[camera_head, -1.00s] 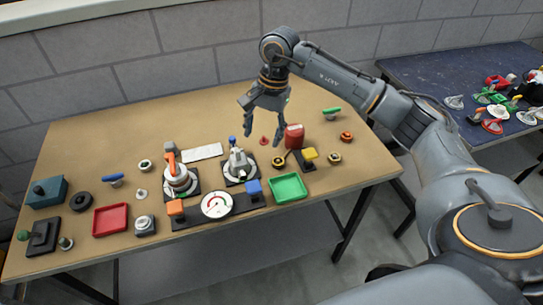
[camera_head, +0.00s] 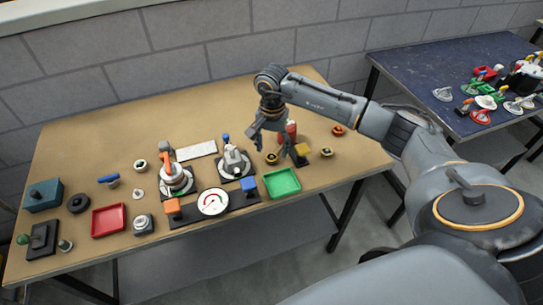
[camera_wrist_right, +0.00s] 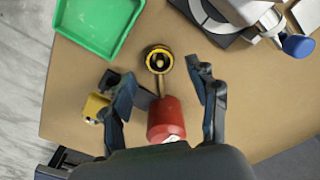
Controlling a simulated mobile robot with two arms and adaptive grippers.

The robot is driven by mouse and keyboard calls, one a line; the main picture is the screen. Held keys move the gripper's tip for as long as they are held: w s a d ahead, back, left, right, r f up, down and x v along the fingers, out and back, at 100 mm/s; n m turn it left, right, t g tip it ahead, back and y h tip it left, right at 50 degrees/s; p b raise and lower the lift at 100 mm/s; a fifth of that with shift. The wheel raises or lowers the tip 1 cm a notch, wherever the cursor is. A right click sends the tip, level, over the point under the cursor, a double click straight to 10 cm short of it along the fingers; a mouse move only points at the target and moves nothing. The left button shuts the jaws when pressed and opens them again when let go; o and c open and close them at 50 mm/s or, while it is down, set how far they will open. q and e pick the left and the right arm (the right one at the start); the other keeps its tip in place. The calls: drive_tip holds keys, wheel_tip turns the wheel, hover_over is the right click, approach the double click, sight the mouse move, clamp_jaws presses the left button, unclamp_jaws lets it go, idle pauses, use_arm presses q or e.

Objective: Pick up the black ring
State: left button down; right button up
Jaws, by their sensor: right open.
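A thick black ring (camera_head: 78,203) lies flat on the left part of the tan table, between a teal box and a red tray. My right gripper (camera_head: 281,152) is far to the right of it, open and empty, low over the table's right part. In the right wrist view the open fingers (camera_wrist_right: 162,85) straddle a red cylinder (camera_wrist_right: 166,119) and a thin rod. The rod leads to a small round black piece with a yellow rim (camera_wrist_right: 159,59), just beyond the fingertips. My left gripper is not in view.
A green tray (camera_head: 282,184) stands near the front edge by my right gripper. A yellow block (camera_wrist_right: 96,107) is beside one finger. A gauge (camera_head: 213,202) and clamp-like fixtures fill the table's middle. The back left of the tan table (camera_head: 110,135) is clear.

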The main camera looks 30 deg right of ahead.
drive_tip(key=shift+f, duration=1.35)
drive_tip(key=c, duration=1.3)
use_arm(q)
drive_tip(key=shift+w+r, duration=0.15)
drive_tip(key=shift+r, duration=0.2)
use_arm(e)
drive_tip(key=shift+o, duration=0.2)
drive_tip(key=shift+w+r, duration=0.1)
drive_tip(key=shift+r, duration=0.05)
